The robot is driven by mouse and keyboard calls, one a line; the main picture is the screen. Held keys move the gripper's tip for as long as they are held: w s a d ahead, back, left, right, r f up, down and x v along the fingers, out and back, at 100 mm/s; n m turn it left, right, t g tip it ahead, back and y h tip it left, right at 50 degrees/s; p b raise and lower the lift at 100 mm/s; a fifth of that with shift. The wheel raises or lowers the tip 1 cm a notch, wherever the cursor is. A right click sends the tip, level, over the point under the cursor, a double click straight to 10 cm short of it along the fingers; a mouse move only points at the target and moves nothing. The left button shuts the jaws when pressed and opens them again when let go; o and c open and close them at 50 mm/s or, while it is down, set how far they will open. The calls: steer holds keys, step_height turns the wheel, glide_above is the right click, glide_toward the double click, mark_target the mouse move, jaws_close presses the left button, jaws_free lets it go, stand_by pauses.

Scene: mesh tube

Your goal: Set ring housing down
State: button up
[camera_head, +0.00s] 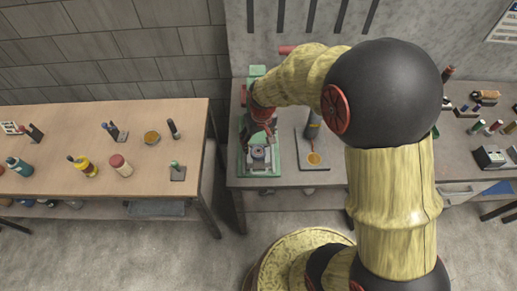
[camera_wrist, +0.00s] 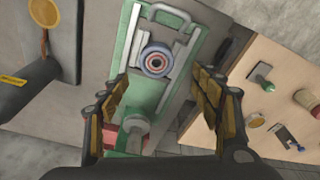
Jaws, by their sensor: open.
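The likely ring housing, a round grey ring with a blue and reddish centre (camera_wrist: 156,61), sits on a metal plate on the green fixture (camera_wrist: 121,47) in the wrist view. The green fixture (camera_head: 276,150) stands on the grey bench in the head view, with a small grey round part on its front end. My gripper (camera_wrist: 161,78) is open, its fingers spread to either side below the ring, with a visible gap on both sides. In the head view my gripper (camera_head: 259,134) is over the fixture, and its fingertips are hard to make out.
A dark cylinder stands by a plate with an orange disc (camera_head: 314,158) right of the fixture. The wooden table (camera_head: 60,120) at left holds bottles and tools. The right bench holds several small parts. A red and green part (camera_wrist: 130,135) lies low between my fingers.

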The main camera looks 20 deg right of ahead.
mark_target(258, 149)
steer(key=f, duration=0.5)
steer(key=w+f+b, duration=0.1)
steer(key=f, duration=0.1)
steer(key=shift+w+d+f, duration=0.1)
steer(key=shift+d+f, duration=0.1)
steer(key=shift+d, duration=0.05)
steer(key=shift+c, duration=0.3)
steer(key=shift+r, duration=0.1)
steer(key=c, duration=1.5)
steer(key=shift+c, duration=0.5)
